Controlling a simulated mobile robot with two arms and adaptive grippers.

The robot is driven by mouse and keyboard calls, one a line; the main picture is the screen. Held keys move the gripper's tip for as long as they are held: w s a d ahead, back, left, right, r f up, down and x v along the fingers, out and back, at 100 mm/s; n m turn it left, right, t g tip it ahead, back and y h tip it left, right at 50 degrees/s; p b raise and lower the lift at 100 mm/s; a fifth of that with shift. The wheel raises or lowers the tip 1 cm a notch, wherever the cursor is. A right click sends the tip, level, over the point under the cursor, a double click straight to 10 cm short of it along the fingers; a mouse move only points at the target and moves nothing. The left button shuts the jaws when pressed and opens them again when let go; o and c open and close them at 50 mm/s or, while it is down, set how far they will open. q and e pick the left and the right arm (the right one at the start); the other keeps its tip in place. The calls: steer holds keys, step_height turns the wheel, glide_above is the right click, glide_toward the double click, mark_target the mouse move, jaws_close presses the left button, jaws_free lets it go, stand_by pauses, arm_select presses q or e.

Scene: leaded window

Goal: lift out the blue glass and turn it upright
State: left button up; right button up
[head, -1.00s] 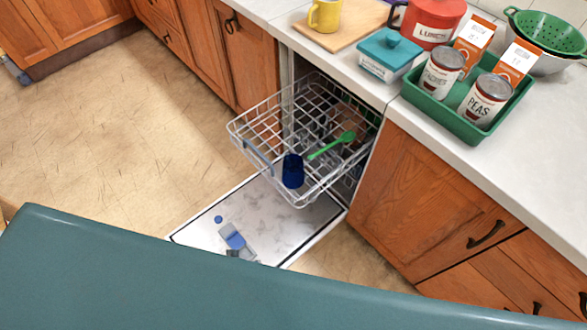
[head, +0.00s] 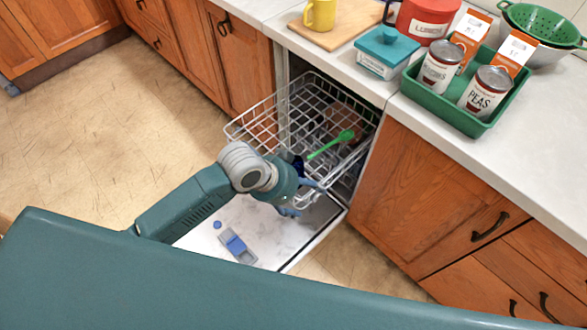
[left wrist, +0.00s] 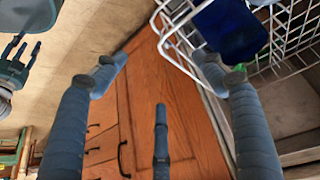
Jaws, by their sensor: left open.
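The blue glass (head: 298,165) is in the upper rack near its front corner, mostly hidden by my left gripper in the head view. In the left wrist view the dark blue glass (left wrist: 231,30) shows at the top, behind the tip of the right-hand finger. My left gripper (head: 300,198) is at the rack's front corner, beside the glass. Its fingers (left wrist: 158,62) are spread wide with nothing between them. I cannot tell whether a finger touches the glass. What looks like my right gripper (left wrist: 20,50) shows at the left edge of the wrist view.
The white wire rack (head: 250,128) is pulled out above the open dishwasher door (head: 205,235). A green spoon (head: 332,144) lies in the rack. The counter (head: 520,155) holds a green tray (head: 440,115) with cans and boxes, a teal box (head: 388,55) and a yellow mug (head: 320,14).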

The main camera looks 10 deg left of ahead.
mark_target(293, 165)
arm_select(q)
steer(key=w+a+r+m+g, duration=0.1)
steer(key=w+a+r+m, duration=0.1)
steer(key=w+a+r, duration=0.5)
steer(key=shift+y, duration=0.5)
steer(key=f, duration=0.1)
steer(key=w+f, duration=0.1)
steer(key=f, duration=0.3)
steer(key=shift+w+d+f, duration=0.1)
steer(key=shift+w, duration=0.3)
steer(key=x, duration=0.5)
steer(key=shift+w+d+f, duration=0.15)
steer(key=shift+d+f, duration=0.05)
steer(key=shift+d, duration=0.1)
steer(key=shift+r, duration=0.1)
steer(key=c, duration=1.3)
